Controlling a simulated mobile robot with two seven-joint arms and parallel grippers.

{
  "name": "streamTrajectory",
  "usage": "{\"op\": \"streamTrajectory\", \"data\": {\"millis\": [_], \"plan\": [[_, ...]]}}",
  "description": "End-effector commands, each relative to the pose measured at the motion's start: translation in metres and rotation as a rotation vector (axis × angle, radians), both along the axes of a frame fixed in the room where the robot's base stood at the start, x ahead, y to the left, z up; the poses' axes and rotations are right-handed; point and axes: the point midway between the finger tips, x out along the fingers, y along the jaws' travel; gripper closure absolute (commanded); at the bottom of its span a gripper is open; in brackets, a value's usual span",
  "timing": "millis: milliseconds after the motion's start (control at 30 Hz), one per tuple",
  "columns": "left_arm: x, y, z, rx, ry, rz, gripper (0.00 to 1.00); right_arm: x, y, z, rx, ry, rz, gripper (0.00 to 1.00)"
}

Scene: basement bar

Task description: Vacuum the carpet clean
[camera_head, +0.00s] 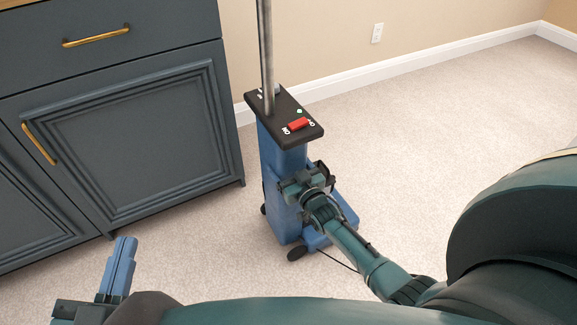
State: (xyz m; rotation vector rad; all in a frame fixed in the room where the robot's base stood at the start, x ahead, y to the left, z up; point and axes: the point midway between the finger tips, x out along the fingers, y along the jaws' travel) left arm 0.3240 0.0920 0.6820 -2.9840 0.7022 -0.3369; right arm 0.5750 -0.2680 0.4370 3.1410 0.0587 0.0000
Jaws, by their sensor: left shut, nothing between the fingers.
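A blue upright vacuum (276,165) stands on the pale speckled carpet (418,128). Its black top panel (283,117) carries a red switch (298,124) with white lettering at both ends, and a metal pole rises from it out of the picture. My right gripper (300,187) is low at the vacuum's front right side, below the panel; its fingers are not clear, and I cannot tell whether it touches the body. My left gripper (124,246) is at the lower left over the carpet, shut and empty, its blue fingers together, well apart from the vacuum.
A dark blue-grey cabinet (121,137) with brass handles stands close to the vacuum's left. A beige wall with white baseboard (464,48) and an outlet (377,33) runs behind. The carpet to the right is open, and no dirt is clearly visible on it.

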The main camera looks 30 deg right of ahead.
Motion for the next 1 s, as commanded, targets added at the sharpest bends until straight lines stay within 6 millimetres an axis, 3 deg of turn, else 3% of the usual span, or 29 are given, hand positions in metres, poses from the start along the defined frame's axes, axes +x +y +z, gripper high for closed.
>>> {"op": "streamTrajectory", "data": {"millis": [267,300,533,833,1000], "plan": [[0.0,0.0,0.0,0.0,0.0,0.0,1.0,0.0,0.0,-0.001,0.001,0.002,0.001,0.89],[0.0,0.0,0.0,0.0,0.0,0.0,1.0,0.0,0.0,-0.001,0.001,0.002,0.001,0.17],[0.0,0.0,0.0,0.0,0.0,0.0,1.0,0.0,0.0,0.0,0.0,0.001,0.0,0.0],[0.0,0.0,0.004,0.003,-0.003,0.001,1.0,-0.005,0.0,0.001,0.0,0.001,0.0,0.0],[0.0,0.001,0.014,0.027,-0.017,0.006,1.0,-0.032,-0.001,0.003,0.0,0.005,0.0,0.0]]}}
